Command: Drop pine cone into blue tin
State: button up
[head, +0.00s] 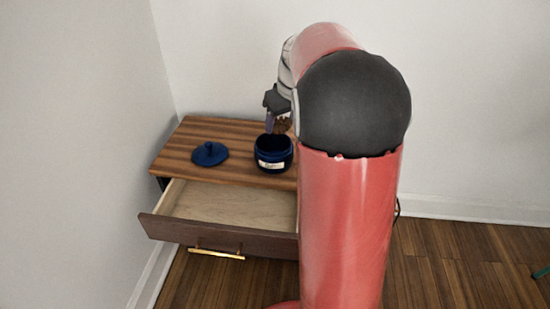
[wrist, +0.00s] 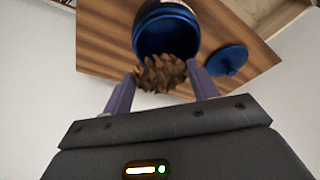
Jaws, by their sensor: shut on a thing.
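The brown pine cone (wrist: 160,74) is held between the two purple fingers of my gripper (wrist: 162,82) in the wrist view. In the head view the pine cone (head: 283,125) shows small and dark under my gripper (head: 275,122), at the far rim of the blue tin. The open blue tin (head: 273,155) stands upright on the wooden cabinet top, with a pale label on its front. In the wrist view the tin's mouth (wrist: 166,32) faces me, and the pine cone overlaps its near rim. I cannot tell whether they touch.
A blue lid (head: 210,153) with a knob lies on the cabinet top (head: 190,135), left of the tin. The cabinet's drawer (head: 215,205) is pulled open and its visible part is empty. Walls stand behind and to the left. My arm hides the cabinet's right part.

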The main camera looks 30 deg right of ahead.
jog(key=o, duration=1)
jog(key=p+v, duration=0.1)
jog(key=v, duration=0.6)
jog(key=shift+r, duration=0.4)
jog(key=shift+s, duration=0.15)
jog(key=s+a+t, duration=0.1)
jog(key=s+a, duration=1)
jog(key=s, duration=0.2)
jog(key=s+a+f, duration=0.2)
jog(key=s, duration=0.3)
jog(key=s+a+f+m+t, duration=0.1)
jog(key=s+a+f, duration=0.2)
jog(key=s, duration=0.3)
jog(key=shift+f+m, duration=0.25)
jog(key=shift+m, duration=0.05)
